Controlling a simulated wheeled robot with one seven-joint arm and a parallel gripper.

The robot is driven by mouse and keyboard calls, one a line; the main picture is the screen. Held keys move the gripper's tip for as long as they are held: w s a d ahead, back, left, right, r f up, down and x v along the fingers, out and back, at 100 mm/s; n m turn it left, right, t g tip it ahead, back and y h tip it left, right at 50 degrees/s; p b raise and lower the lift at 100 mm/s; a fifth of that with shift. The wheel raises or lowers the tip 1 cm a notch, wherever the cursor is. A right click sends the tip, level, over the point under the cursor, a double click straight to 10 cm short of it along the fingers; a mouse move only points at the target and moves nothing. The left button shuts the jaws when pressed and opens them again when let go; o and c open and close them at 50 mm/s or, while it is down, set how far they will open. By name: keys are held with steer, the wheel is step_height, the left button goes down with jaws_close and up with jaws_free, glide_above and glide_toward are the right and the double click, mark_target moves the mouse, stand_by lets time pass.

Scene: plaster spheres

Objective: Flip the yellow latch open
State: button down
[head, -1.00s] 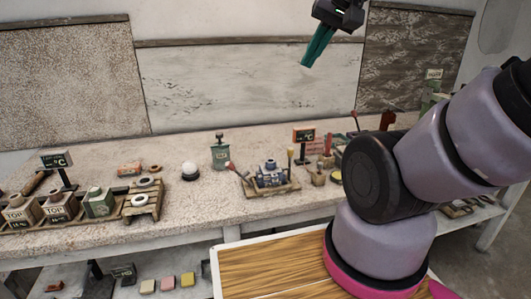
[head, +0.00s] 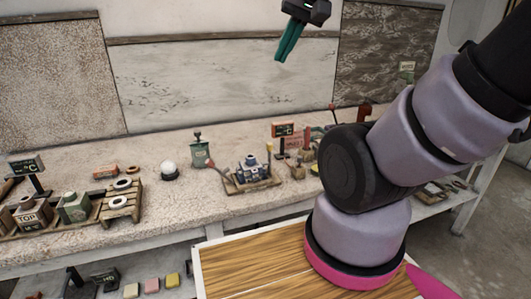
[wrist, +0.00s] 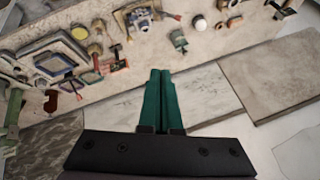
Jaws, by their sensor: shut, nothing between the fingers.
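My gripper (head: 283,58) is high above the bench in front of the pale wall panel, its green fingers pointing down. In the wrist view my gripper (wrist: 160,73) has its two fingers together and holds nothing. No yellow latch can be made out for certain. A small blue device on a wooden tray (head: 236,188) has a small yellowish upright part (head: 269,147) beside it, too small to identify. In the wrist view a round yellow thing (wrist: 80,33) lies on the bench. My gripper is well apart from all of these.
A shelf below holds small coloured blocks (head: 172,280). The air around my gripper is clear.

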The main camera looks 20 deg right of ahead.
steer(key=w+a+f+n+g+h, duration=0.2)
steer(key=w+f+g+h, duration=0.1)
steer(key=w+f, duration=0.7)
steer(key=w+a+f+n+g+h, duration=0.3)
steer(key=w+f, duration=0.7)
steer(key=f, duration=0.3)
steer(key=shift+w+a+n, duration=0.15)
steer(key=shift+w+n, duration=0.15)
steer(key=shift+w, duration=0.1)
steer(key=x, duration=0.9)
steer(key=shift+f, duration=0.1)
steer(key=d, duration=0.3)
steer(key=shift+w+d+f, duration=0.2)
steer(key=shift+w+f, duration=0.05)
steer(key=shift+f, duration=0.1)
steer(key=shift+w+d, duration=0.1)
steer(key=shift+d, duration=0.4)
